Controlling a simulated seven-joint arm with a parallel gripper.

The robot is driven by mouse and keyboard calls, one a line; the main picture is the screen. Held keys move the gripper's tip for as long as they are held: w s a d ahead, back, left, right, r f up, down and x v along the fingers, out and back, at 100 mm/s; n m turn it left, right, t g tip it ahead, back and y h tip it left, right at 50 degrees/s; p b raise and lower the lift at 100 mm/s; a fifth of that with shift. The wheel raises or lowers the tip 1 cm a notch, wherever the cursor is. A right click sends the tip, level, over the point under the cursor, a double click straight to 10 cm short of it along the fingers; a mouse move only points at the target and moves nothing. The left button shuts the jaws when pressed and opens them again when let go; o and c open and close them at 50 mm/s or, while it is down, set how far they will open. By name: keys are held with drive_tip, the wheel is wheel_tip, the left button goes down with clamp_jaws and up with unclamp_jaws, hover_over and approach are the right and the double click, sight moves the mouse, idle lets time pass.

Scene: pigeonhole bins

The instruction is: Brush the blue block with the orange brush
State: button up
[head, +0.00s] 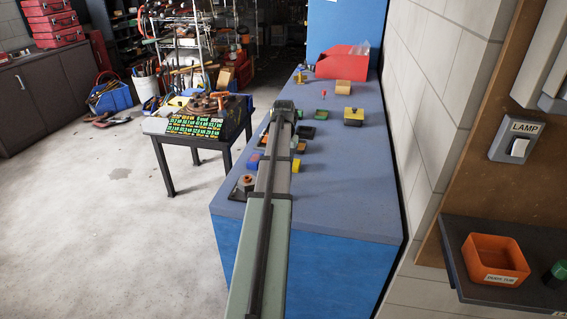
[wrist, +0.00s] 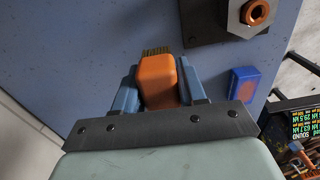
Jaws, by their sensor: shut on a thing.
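The orange brush (wrist: 157,80) is in my gripper (wrist: 162,90), between its two blue fingers, in the wrist view. Its tan bristles (wrist: 155,52) point toward the top of that picture. The blue block (wrist: 244,85) lies on the bench to the right of the brush, apart from it. In the head view the blue block (head: 253,162) shows just left of my arm, near the bench's left edge. My arm hides my gripper's fingers in the head view, and I cannot make out the brush there.
A dark plate with a hex nut (wrist: 256,13) is beside the blue block. The blue-grey bench (head: 340,190) also holds a yellow block (head: 296,165), green pieces (head: 306,132), a yellow-and-black block (head: 353,116) and a red bin (head: 342,63). A wall borders its right side.

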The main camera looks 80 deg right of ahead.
drive_tip(key=shift+c, duration=1)
drive_tip(key=shift+f, duration=4.65)
drive_tip(key=o, duration=0.5)
drive_tip(key=shift+f, duration=0.15)
drive_tip(key=o, duration=0.5)
drive_tip(key=c, duration=1.2)
drive_tip(key=shift+r, duration=4)
